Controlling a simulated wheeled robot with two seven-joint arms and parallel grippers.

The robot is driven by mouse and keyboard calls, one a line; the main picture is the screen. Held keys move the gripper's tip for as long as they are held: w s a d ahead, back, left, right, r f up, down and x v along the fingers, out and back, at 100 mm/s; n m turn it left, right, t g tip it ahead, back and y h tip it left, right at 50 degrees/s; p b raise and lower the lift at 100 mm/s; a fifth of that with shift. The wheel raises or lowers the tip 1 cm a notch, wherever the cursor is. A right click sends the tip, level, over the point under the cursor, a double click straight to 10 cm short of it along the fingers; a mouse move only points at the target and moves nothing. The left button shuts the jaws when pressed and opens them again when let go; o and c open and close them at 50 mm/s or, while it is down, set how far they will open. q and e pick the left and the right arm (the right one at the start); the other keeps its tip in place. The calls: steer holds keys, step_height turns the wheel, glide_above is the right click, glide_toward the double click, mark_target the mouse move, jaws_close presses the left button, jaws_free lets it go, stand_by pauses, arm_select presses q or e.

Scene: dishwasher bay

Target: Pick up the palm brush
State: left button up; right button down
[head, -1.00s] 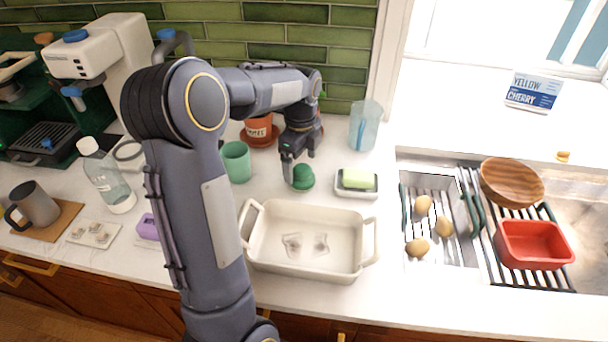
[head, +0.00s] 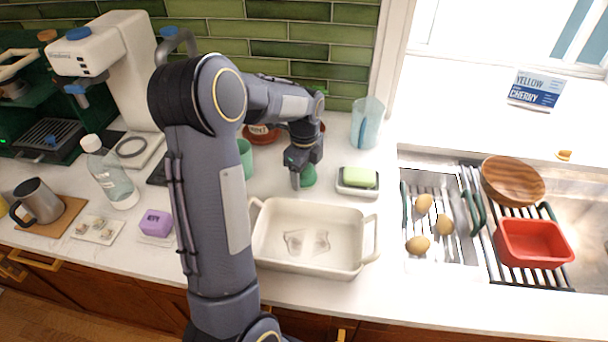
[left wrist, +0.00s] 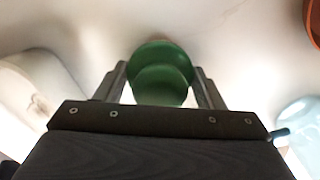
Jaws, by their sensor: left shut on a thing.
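The palm brush (head: 309,176) has a round green top and stands on the counter behind the white baking dish, left of the soap dish. My left gripper (head: 301,180) points down at it from above, and its fingers partly cover it. In the left wrist view the brush's green knob (left wrist: 160,75) sits between the two fingers (left wrist: 160,88), one on each side. The gripper is shut on the knob. The underside of the brush is hidden. My right gripper is not in view.
The white baking dish (head: 262,250) is just in front. A soap dish (head: 357,190) with green soap and a clear blue tumbler (head: 366,123) stand to the right. A green cup (head: 246,158) and terracotta pot (head: 262,134) are close on the left.

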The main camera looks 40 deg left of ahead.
arm_select(q)
steer(key=shift+c, duration=0.5)
steer(key=shift+r, duration=0.2)
steer(key=shift+r, duration=0.25)
step_height(320, 180, up, 2)
steer(key=shift+r, duration=0.15)
steer(key=s+d+r+b, duration=0.2)
steer(key=s+d+r, duration=0.5)
steer(key=s+r, duration=0.3)
steer(key=shift+s+d, duration=0.25)
steer(key=shift+s, duration=0.7)
steer(key=shift+f, duration=0.1)
